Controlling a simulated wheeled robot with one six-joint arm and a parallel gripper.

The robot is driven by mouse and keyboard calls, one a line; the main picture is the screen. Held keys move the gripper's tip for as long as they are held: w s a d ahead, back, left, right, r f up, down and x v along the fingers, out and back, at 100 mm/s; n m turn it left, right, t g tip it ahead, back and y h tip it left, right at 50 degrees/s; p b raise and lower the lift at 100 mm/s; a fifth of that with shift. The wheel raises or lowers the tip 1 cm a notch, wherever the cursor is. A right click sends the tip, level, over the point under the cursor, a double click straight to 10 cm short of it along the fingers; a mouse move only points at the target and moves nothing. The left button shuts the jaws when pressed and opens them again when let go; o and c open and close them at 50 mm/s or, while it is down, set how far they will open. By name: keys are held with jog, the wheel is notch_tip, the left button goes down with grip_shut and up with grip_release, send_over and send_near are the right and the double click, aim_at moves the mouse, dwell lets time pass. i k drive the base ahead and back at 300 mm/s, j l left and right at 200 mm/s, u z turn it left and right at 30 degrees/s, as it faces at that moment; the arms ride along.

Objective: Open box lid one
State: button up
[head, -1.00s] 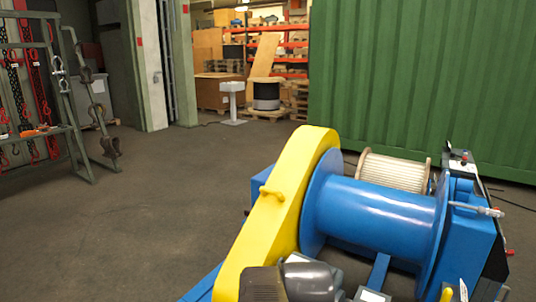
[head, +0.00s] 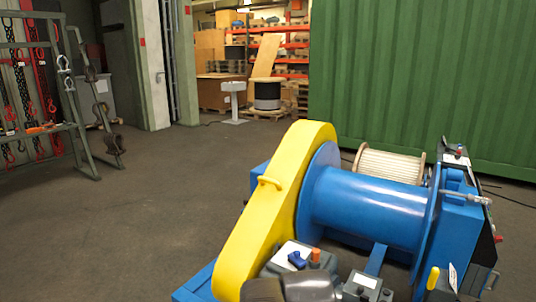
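Two small grey boxes sit low by the yellow chain guard (head: 290,190) of the blue winch in the head view. The left box (head: 287,251) has a pale top with a blue part (head: 297,260) and an orange part (head: 315,256) on it. The right box (head: 367,281) has a white label on top. I cannot tell which box is box one, or whether either lid is open. A dark grey rounded body at the bottom edge covers the front of the left box. My gripper is not in view.
The winch's blue drum (head: 368,202) lies right of the guard. A pale rope reel (head: 388,169) stands behind it, before a green container wall (head: 425,70). A chain rack (head: 55,128) stands at the left. The floor between rack and winch is clear.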

aim_at(358, 283)
jog(key=l, duration=0.1)
jog(key=i+l+u, duration=0.1)
jog(key=i, duration=0.3)
jog(key=i+l+u, duration=0.15)
jog(key=i+l, duration=0.2)
